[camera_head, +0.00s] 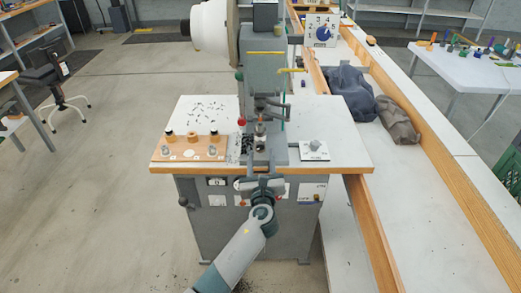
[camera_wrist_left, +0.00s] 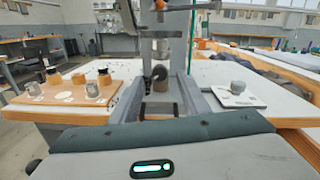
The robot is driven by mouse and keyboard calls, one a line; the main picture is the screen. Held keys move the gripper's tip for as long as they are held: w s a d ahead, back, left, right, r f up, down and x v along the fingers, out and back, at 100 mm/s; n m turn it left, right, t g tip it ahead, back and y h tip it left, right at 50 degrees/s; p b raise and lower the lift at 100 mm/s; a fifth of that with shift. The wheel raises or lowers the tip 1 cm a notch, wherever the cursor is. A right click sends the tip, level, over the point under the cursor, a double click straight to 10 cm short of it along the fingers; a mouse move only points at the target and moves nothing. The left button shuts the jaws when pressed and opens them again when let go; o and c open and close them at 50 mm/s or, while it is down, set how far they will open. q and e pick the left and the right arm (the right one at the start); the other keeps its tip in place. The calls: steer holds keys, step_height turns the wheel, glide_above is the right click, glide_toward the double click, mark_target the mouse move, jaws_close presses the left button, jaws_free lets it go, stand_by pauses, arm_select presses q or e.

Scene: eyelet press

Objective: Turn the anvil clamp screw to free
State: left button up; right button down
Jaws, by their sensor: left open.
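The eyelet press (camera_head: 264,75) stands on the white table, with its column rising at the middle. Low on its front, the wrist view shows a small dark knob (camera_wrist_left: 159,73), which looks like the anvil clamp screw, in front of a brownish cylindrical anvil part (camera_wrist_left: 162,104). My left gripper (camera_head: 261,169) reaches in from the front edge of the table. In the wrist view its two grey fingers (camera_wrist_left: 163,84) are apart, one either side of the knob, with nothing held between them. In the head view the gripper and press parts make the screw hard to make out. My right gripper is out of view.
A wooden board (camera_head: 177,154) with knobs and small parts lies left of the press. A white plate with a grey knob (camera_head: 314,148) lies to the right. Small dark bits (camera_head: 207,109) are scattered behind the board. Dark bags (camera_head: 352,92) lie on the right-hand bench.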

mark_target(260, 148)
arm_select(q)
steer(key=shift+w+a, duration=0.1)
steer(key=shift+w, duration=1.75)
steer(key=c, duration=1.1)
